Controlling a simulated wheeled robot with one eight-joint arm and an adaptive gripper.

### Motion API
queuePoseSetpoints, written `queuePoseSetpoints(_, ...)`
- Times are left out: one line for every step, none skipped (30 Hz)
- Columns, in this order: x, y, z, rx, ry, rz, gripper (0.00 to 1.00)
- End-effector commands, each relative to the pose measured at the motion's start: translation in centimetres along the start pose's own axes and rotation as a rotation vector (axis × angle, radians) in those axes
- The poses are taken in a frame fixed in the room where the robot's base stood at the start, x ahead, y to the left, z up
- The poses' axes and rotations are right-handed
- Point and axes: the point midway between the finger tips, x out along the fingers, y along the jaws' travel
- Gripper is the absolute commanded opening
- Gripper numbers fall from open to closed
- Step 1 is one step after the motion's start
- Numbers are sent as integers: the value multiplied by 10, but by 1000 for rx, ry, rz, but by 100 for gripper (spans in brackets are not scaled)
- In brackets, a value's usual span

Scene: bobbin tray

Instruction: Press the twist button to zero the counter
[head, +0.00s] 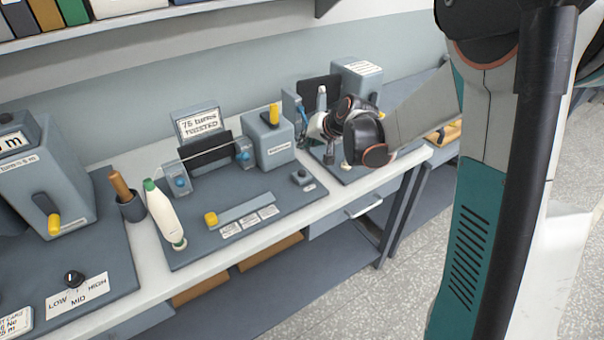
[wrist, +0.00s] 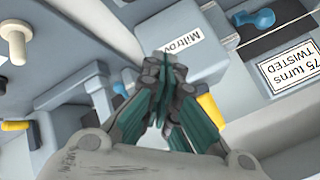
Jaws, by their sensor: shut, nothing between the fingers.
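The twist station (head: 185,255) is a dark base plate on the bench. A small dark box with a round grey button on top (head: 302,177) sits near its right edge; this looks like the twist button. A sign reading "75 turns TWISTED" (head: 200,124) stands at its back and also shows in the wrist view (wrist: 290,68). My gripper (wrist: 165,68) is shut and empty, its teal fingers together in front of a grey labelled box (wrist: 185,45). In the head view my wrist is right of and above the button, over the neighbouring station; my fingertips are hard to make out there.
The grey box (head: 268,135) has an upright yellow lever (head: 274,114), near my fingers in the wrist view (wrist: 210,110). Another grey machine (head: 357,80) stands behind my wrist.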

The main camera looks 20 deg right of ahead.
Motion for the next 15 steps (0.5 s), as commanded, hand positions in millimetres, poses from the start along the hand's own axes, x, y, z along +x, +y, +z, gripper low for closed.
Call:
queuePoseSetpoints(6, 5, 4, 0, 0, 0, 0)
queuePoseSetpoints(9, 7, 6, 0, 0, 0, 0)
queuePoseSetpoints(13, 9, 9, 0, 0, 0, 0)
queuePoseSetpoints(16, 11, 11, 0, 0, 0, 0)
queuePoseSetpoints(18, 13, 14, 0, 0, 0, 0)
queuePoseSetpoints(22, 16, 16, 0, 0, 0, 0)
queuePoseSetpoints(25, 18, 18, 0, 0, 0, 0)
queuePoseSetpoints(28, 20, 20, 0, 0, 0, 0)
queuePoseSetpoints(32, 23, 23, 0, 0, 0, 0)
queuePoseSetpoints(35, 25, 25, 0, 0, 0, 0)
queuePoseSetpoints(38, 27, 27, 0, 0, 0, 0)
queuePoseSetpoints(41, 30, 30, 0, 0, 0, 0)
queuePoseSetpoints(43, 31, 31, 0, 0, 0, 0)
queuePoseSetpoints(45, 32, 32, 0, 0, 0, 0)
queuePoseSetpoints(46, 34, 34, 0, 0, 0, 0)
